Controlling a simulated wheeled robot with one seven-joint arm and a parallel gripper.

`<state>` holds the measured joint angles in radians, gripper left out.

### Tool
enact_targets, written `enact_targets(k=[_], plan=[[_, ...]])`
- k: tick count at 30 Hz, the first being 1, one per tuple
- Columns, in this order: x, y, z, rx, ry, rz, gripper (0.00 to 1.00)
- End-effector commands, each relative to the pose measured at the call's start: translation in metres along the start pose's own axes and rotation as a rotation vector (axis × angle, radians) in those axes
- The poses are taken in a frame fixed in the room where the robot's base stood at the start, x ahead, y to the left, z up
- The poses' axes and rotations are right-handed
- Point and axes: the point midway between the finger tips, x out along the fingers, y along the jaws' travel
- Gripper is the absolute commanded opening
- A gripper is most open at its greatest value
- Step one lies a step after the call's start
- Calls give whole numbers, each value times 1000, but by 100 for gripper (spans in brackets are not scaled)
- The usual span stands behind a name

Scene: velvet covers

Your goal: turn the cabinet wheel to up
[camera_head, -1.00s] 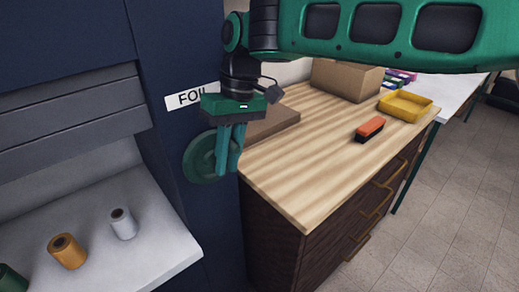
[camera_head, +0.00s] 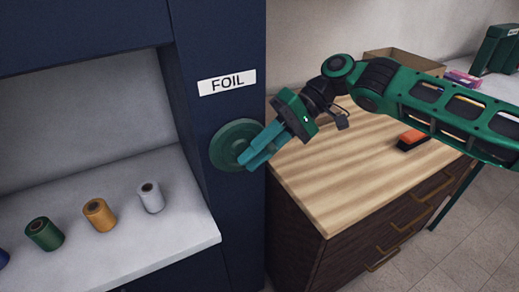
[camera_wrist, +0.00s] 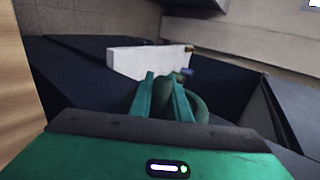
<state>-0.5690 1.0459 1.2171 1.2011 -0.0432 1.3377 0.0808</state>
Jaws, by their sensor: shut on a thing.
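The round green cabinet wheel (camera_head: 226,143) is on the dark blue cabinet post, below a white FOIL label (camera_head: 227,82). My gripper (camera_head: 252,160) comes from the right, slanting down to the left, and its fingers are shut on the wheel's right side, partly covering it. In the wrist view the wheel (camera_wrist: 197,108) shows between and beside my two fingers (camera_wrist: 163,98). I cannot make out a pointer or mark on the wheel.
Several spools, among them a white one (camera_head: 151,197), stand on the cabinet's pale shelf (camera_head: 190,240) at left. A wooden-topped drawer unit (camera_head: 320,190) adjoins the post at right, with an orange and black brush (camera_head: 411,140) and an open cardboard box (camera_head: 402,62).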

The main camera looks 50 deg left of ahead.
Motion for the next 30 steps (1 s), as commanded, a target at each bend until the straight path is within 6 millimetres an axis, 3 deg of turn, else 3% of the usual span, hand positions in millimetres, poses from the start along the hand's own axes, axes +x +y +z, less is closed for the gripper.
enact_targets(k=[18, 19, 21, 30], plan=[[-2, 8, -1, 13, 0, -37, 0], [-2, 8, -1, 13, 0, -37, 21], [-1, 7, -1, 13, -1, -37, 35], [1, 2, -1, 4, -4, -38, 35]])
